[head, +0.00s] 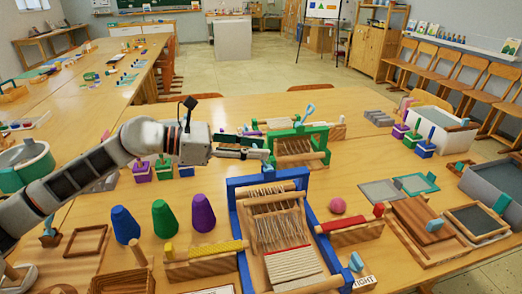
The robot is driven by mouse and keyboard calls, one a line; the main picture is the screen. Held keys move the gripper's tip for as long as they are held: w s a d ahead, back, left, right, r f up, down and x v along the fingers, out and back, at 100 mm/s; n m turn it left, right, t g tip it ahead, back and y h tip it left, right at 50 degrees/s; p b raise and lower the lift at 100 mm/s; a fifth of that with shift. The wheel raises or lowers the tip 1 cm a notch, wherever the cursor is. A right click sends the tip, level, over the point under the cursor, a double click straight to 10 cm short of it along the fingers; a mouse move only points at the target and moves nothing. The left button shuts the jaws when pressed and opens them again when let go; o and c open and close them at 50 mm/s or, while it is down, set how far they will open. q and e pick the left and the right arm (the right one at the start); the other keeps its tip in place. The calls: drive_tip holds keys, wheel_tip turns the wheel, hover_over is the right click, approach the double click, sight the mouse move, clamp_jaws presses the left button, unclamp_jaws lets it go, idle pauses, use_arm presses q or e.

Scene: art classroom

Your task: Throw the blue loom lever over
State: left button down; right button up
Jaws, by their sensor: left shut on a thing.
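The blue loom (238,220) stands on the near table, with a blue frame, pale warp threads and a woven strip at its front. My left gripper (264,154) reaches in from the left, above the loom's back bar. It is shut on the blue loom lever, which is mostly hidden by the fingers; a small blue part (267,168) shows just below the fingertips. My right gripper is out of view.
A green loom (322,138) with a light blue handle stands right behind. Blue, green and purple cones (164,218) stand left of the blue loom. A pink ball (337,206) and a wooden block with a red strip (350,230) are at its right. Grey trays (490,190) fill the right side.

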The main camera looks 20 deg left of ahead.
use_arm(q)
drive_tip(key=shift+s+a+f, duration=0.25)
drive_tip(key=shift+a+f, duration=0.05)
drive_tip(key=shift+f, duration=0.05)
idle(0.3)
drive_tip(key=c, duration=1.5)
unclamp_jaws()
drive_tip(key=shift+a, duration=0.1)
drive_tip(key=shift+r, duration=0.1)
drive_tip(key=shift+v, duration=5.95)
drive_tip(key=shift+s, duration=0.15)
